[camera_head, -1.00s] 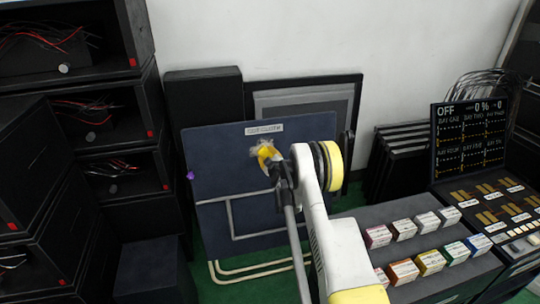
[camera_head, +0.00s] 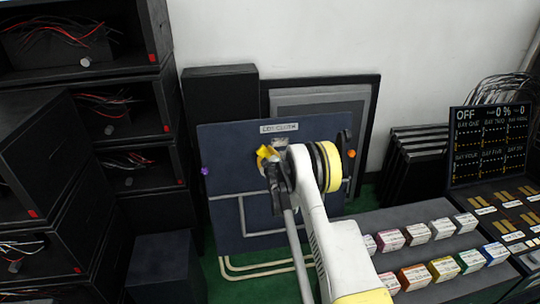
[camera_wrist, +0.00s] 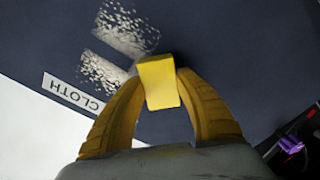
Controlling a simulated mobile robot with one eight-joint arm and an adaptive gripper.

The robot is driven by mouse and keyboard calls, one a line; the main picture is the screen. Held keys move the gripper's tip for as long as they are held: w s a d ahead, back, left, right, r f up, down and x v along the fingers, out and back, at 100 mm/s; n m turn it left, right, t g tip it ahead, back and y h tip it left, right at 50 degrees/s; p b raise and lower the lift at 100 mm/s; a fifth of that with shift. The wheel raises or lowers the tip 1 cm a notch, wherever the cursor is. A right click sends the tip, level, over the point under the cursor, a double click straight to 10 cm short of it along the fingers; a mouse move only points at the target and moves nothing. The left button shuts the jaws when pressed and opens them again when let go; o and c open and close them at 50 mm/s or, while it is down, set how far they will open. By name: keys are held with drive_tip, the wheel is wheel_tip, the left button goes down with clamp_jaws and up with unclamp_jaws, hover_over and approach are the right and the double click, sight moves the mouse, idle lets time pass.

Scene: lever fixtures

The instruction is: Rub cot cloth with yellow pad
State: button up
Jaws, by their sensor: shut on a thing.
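The cot cloth (camera_head: 228,160) is a dark blue upright panel with a label (camera_head: 279,127) near its top edge. Below the label is a pale patch (camera_head: 280,143), partly hidden by my gripper. In the wrist view, the cloth (camera_wrist: 220,40) bears two speckled whitish patches (camera_wrist: 125,25) (camera_wrist: 103,73) with a bare dark band between them. My gripper (camera_wrist: 160,70) has its yellow fingers shut on the yellow pad (camera_wrist: 158,82). The pad is at or close to the cloth, beside the patches; contact cannot be told. In the head view my gripper (camera_head: 270,160) is left of the patch.
A purple knob (camera_head: 205,171) is at the cloth's left edge and an orange one (camera_head: 351,153) at its right. Black racks (camera_head: 120,110) with wires stand left. Small labelled boxes (camera_head: 417,234) and a control panel (camera_head: 490,145) are at right.

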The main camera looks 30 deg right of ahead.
sight(264, 145)
drive_tip(key=shift+w+d+r, duration=0.1)
drive_tip(key=shift+w+r, duration=0.05)
drive_tip(key=shift+r, duration=0.7)
drive_tip(key=shift+s+d, duration=0.6)
drive_tip(key=shift+d, duration=1.65)
drive_tip(key=shift+s+d, duration=0.65)
drive_tip(key=shift+d, duration=1.55)
drive_tip(key=shift+s+d, duration=0.6)
drive_tip(key=shift+d, duration=1.65)
drive_tip(key=shift+w+r+p, duration=0.1)
drive_tip(key=shift+r+p, duration=0.2)
drive_tip(key=shift+r, duration=0.55)
drive_tip(key=shift+w+a+b, duration=0.1)
drive_tip(key=shift+w+a, duration=0.55)
drive_tip(key=shift+a, duration=1.6)
drive_tip(key=shift+w+a+b, duration=0.1)
drive_tip(key=shift+w+a, duration=0.55)
drive_tip(key=shift+a, duration=1.6)
drive_tip(key=shift+w+a+b, duration=0.1)
drive_tip(key=shift+w+a, duration=0.55)
drive_tip(key=shift+a, duration=1.6)
drive_tip(key=shift+s, duration=0.1)
drive_tip(key=shift+v, duration=2.9)
drive_tip(key=shift+s, duration=0.1)
